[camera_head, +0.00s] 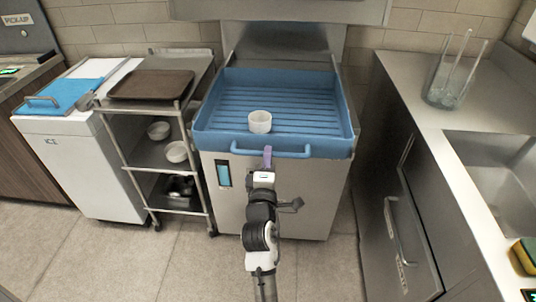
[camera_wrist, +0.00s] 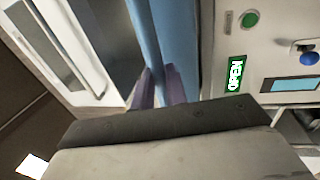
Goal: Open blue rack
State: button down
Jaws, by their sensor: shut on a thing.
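The blue rack (camera_head: 343,120) is a ribbed tray with raised walls on top of a steel cabinet, and a blue bar handle (camera_head: 290,154) runs along its front. My gripper (camera_head: 267,157) has its purple fingers at the middle of this handle. In the wrist view, my gripper (camera_wrist: 157,85) is shut on the blue handle (camera_wrist: 145,35), which passes between the fingertips. A blue wall of the rack (camera_wrist: 181,45) shows beside it. The contact is partly hidden by the fingers.
A white cup (camera_head: 260,122) stands in the rack. A steel cart (camera_head: 150,155) with a brown tray (camera_head: 152,85) and bowls stands left, beside a white ice bin (camera_head: 75,170). A steel counter with a sink (camera_head: 495,170) is at right. The floor in front is clear.

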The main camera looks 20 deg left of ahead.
jog(key=shift+s+d, duration=0.1)
jog(key=shift+s, duration=0.35)
jog(key=c, duration=1.4)
grip_release()
jog(key=shift+c, duration=0.2)
jog(key=shift+s+f, duration=0.1)
jog(key=shift+s, duration=0.05)
